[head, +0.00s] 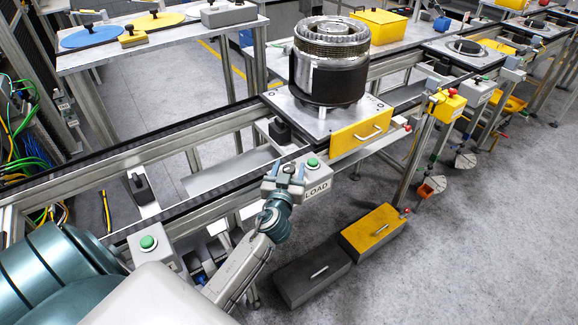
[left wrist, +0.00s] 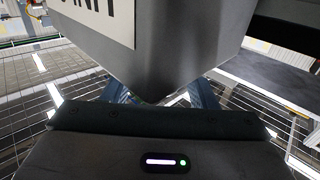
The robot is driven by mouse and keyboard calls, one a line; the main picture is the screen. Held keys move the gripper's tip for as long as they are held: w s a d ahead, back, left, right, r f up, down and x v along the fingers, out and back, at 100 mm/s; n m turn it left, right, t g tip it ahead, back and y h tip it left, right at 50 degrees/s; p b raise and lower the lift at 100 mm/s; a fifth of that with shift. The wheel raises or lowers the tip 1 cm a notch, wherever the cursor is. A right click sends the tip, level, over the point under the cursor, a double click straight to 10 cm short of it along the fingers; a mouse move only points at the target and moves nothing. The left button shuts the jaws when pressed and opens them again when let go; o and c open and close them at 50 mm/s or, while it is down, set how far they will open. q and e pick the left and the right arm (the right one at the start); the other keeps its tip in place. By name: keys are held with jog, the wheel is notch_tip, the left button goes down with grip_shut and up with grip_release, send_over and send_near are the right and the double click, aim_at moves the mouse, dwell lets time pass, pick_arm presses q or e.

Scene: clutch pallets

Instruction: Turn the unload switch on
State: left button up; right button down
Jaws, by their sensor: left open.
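A grey switch box (head: 318,176) with a green round button (head: 312,162) is fixed at the conveyor's front side, below the pallet. Its front label reads "LOAD" in the head view; my gripper may hide letters before it. My left gripper (head: 289,172) is open at the left side of this box. In the left wrist view a grey box (left wrist: 165,45) with a partly cut-off label fills the top, and its lower corner lies between the two blue fingers of my left gripper (left wrist: 162,97). Contact cannot be told. My right gripper is not in view.
A second box with a green button (head: 148,242) sits further left on the conveyor (head: 95,177). A pallet with a yellow front (head: 361,132) carries a large metal clutch drum (head: 330,65). Yellow and dark boxes (head: 373,231) (head: 312,274) lie on the floor. Grey floor is free at right.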

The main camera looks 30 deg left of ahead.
pick_arm(q)
jog(key=shift+w, duration=0.1)
jog(key=c, duration=0.9)
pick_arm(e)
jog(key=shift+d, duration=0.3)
